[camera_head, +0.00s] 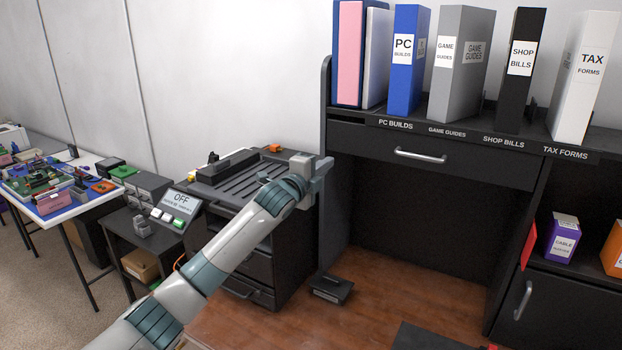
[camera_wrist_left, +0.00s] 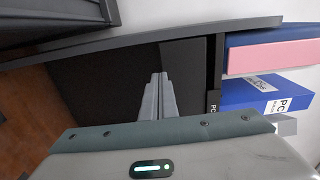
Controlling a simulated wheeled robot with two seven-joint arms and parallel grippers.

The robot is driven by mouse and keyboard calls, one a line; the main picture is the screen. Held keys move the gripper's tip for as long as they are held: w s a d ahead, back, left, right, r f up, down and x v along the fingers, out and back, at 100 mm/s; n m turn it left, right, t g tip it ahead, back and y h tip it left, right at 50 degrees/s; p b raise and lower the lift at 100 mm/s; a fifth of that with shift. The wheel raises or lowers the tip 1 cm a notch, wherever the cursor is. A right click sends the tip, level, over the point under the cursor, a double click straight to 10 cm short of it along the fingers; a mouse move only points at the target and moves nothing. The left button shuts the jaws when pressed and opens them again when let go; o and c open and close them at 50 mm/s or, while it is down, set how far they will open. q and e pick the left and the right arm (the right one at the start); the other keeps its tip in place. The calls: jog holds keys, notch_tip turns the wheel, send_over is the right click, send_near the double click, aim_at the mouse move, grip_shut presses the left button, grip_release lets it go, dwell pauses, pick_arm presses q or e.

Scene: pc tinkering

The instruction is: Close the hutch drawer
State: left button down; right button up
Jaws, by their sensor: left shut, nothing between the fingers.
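The hutch drawer (camera_head: 470,167) is a wide dark front with a silver bar handle (camera_head: 420,156), under the binder shelf in the head view. It sits close to the shelf's face; I cannot tell whether a small gap is left. My left gripper (camera_head: 325,168) is at the hutch's left side panel, left of the drawer and apart from its handle. In the left wrist view its two fingers (camera_wrist_left: 158,97) are together and empty, in front of dark hutch panels. My right gripper is not in view.
Binders stand on the hutch shelf (camera_head: 358,115), including a blue one (camera_head: 406,60). A dark cabinet (camera_head: 250,265) stands left of the hutch, beneath my left arm. A lower cupboard (camera_head: 575,300) is at the right. The space under the drawer is open.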

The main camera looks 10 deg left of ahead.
pick_arm(q)
jog(key=b+v, duration=0.2)
jog(key=v, duration=0.6)
jog(key=shift+r+b, duration=0.2)
jog(key=shift+b, duration=0.15)
